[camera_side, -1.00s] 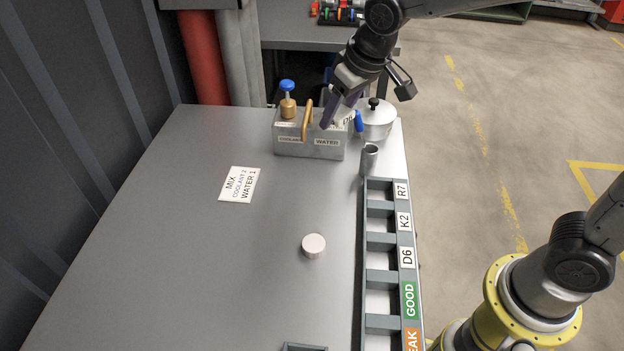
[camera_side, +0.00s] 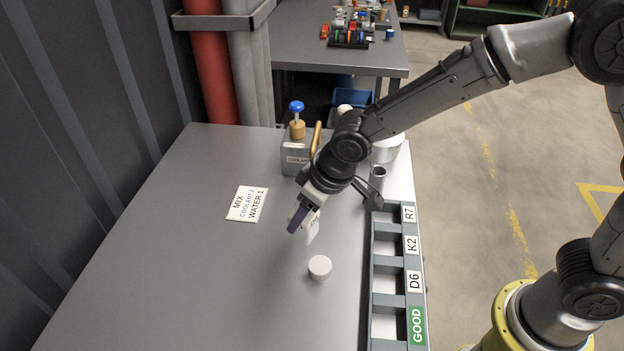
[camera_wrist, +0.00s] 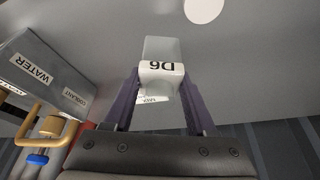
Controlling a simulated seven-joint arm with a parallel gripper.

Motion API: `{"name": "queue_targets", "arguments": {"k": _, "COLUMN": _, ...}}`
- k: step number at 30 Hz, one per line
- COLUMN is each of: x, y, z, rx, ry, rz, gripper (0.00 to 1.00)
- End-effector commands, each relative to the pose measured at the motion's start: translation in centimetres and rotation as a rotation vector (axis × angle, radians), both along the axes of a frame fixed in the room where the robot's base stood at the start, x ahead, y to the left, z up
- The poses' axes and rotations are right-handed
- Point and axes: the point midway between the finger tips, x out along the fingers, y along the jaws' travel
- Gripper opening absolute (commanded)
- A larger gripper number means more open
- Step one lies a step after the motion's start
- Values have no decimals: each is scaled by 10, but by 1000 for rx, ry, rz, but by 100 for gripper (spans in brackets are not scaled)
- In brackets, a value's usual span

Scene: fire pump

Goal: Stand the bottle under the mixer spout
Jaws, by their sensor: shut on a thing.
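My gripper (camera_side: 300,218) is shut on a pale, translucent bottle with a white D6 label. The bottle (camera_side: 313,229) hangs from the purple fingers, in front of the mixer and apparently above the bench. In the wrist view, the bottle (camera_wrist: 160,70) sits between both fingers (camera_wrist: 157,95). The mixer (camera_side: 294,162) is a grey box with COOLANT and WATER labels, a brass fitting under a blue knob, and a bent brass pipe (camera_side: 315,141). The mixer (camera_wrist: 42,72) also shows at the left of the wrist view. My arm hides its right part in the side view.
A round white disc (camera_side: 320,267) lies on the bench near the bottle. A MIX card (camera_side: 247,203) reads coolant 2, water 1. A rack (camera_side: 387,262) with marked slots runs along the right edge. A metal cup (camera_side: 377,177) and a pot (camera_side: 388,150) stand behind it. The bench's left is clear.

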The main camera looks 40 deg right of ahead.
Motion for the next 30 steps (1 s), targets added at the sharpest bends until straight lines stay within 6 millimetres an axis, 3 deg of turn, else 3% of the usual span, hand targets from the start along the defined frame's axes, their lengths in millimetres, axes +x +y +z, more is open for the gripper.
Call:
{"name": "queue_targets", "arguments": {"k": 6, "x": 36, "y": -36, "z": 0, "rx": 1, "ry": -1, "rz": -6, "gripper": 0}}
{"name": "queue_targets", "arguments": {"k": 21, "x": 76, "y": -76, "z": 0, "rx": 1, "ry": -1, "rz": -3, "gripper": 0}}
{"name": "queue_targets", "arguments": {"k": 30, "x": 77, "y": -77, "z": -6, "rx": 0, "ry": 0, "rz": 1, "gripper": 0}}
